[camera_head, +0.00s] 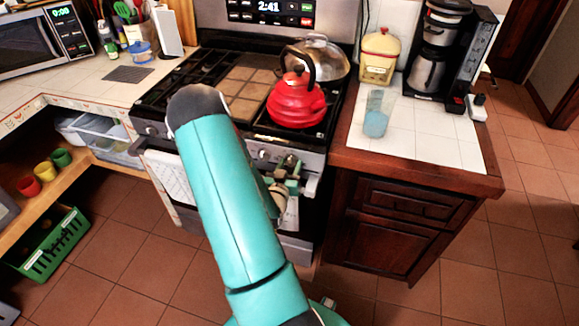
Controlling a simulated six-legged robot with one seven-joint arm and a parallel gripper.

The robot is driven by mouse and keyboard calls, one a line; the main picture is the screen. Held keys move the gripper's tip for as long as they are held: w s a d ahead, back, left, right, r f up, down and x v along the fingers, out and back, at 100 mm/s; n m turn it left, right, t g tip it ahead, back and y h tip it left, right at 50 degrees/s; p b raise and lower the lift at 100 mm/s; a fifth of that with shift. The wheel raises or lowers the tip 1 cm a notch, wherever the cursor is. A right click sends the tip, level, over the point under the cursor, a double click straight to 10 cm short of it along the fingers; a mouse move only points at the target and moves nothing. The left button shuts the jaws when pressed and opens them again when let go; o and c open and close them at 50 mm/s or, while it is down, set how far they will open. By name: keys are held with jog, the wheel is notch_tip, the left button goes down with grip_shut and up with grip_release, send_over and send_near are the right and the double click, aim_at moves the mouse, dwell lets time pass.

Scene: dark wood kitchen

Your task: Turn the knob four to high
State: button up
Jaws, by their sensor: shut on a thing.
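The stove's front panel carries silver knobs; one knob (263,154) shows just right of my teal arm, and another knob (150,131) shows at the left end. My gripper (288,166) is at the right part of the panel, shut on a knob there. The fingers mostly cover that knob, so its turn angle and markings cannot be read. My arm hides the middle of the panel, and I cannot tell the knobs' numbers from this view.
A red kettle (296,100) and a lidded pan (316,58) stand on the stove, above and behind my gripper. The oven handle (150,150) runs below the panel. A wooden counter (415,165) with a blue glass (377,115) adjoins on the right.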

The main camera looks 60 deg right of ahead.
jog(key=n, duration=0.4)
jog(key=shift+n, duration=1.5)
jog(key=o, duration=1)
jog(key=shift+d, duration=0.1)
jog(key=shift+c, duration=0.2)
